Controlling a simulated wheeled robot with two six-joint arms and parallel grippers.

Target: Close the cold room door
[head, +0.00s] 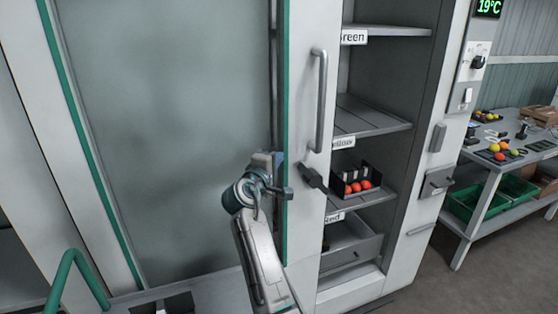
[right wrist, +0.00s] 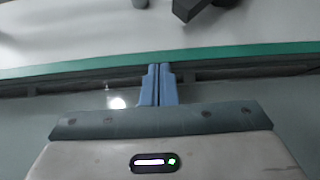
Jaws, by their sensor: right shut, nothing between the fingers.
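The cold room door (head: 170,110) fills the left and middle of the head view, a large greyish glass pane in a white frame with green edging. It stands open, with shelves visible past its right edge. A long vertical handle (head: 319,100) and a dark latch (head: 313,180) sit on its white frame. My right gripper (head: 284,191) is shut and empty in front of the door, by the green strip left of the latch. In the right wrist view its blue fingertips (right wrist: 158,72) are together at the green strip; I cannot tell whether they touch. My left gripper is not in view.
Shelves (head: 372,128) labelled Green, Yellow and Red show beyond the door, with a dark crate (head: 343,190) of red tomatoes on one. A control panel (head: 474,62) is on the right post. A work table (head: 478,158) with tomatoes and green crates stands at right.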

